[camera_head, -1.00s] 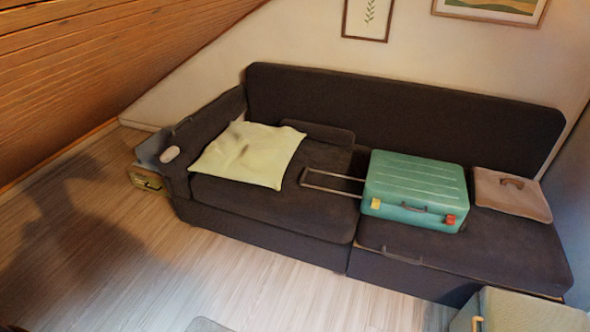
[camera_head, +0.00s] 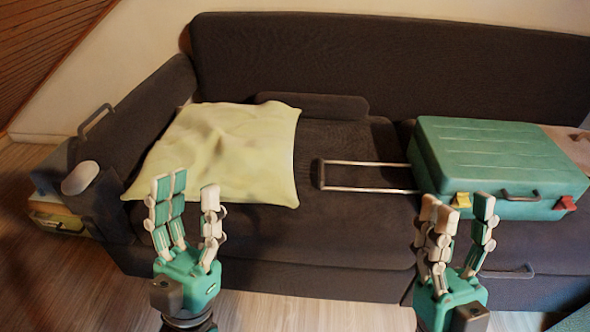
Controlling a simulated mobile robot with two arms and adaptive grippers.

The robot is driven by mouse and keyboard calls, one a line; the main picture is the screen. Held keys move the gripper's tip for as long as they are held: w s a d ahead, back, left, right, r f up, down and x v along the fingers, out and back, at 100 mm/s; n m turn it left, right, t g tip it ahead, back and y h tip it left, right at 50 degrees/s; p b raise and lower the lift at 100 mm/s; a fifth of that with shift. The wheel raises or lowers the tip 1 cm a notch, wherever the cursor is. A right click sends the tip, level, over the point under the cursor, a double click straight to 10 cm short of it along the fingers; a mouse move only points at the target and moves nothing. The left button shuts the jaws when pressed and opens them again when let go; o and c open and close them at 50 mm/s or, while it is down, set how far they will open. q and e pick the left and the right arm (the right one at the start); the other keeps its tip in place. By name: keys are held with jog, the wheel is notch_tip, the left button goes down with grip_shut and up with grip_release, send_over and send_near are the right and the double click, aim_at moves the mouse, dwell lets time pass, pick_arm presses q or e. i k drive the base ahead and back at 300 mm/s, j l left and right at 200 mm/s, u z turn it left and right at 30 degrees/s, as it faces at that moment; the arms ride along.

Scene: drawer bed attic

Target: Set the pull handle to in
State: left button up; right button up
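The teal suitcase (camera_head: 490,160) lies flat on the right part of the dark sofa. Its pull handle (camera_head: 322,175) is extended to the left: two thin metal rods end in a dark grip bar over the seat. My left gripper (camera_head: 190,197) is open and empty, fingers up, in front of the sofa below the yellow-green pillow. My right gripper (camera_head: 455,215) has its fingers raised in front of the suitcase's lower left corner. Its fingers look spread with nothing between them. Neither gripper appears to touch the pull handle or the suitcase.
The pillow (camera_head: 225,150) lies on the seat left of the pull handle. The sofa's left armrest (camera_head: 140,120) carries a grey loop handle and a pale rounded object (camera_head: 80,178). A beige case (camera_head: 573,145) sits behind the suitcase at right. Bare floor (camera_head: 290,312) shows in front.

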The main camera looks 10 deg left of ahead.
aim_at(322, 161)
jog(key=i+u, duration=0.2)
jog(key=u, duration=0.15)
jog(key=i+l+u, duration=0.1)
jog(key=u, duration=0.25)
jog(key=i+l+u, duration=0.15)
jog(key=i+u, duration=0.2)
jog(key=k, duration=0.05)
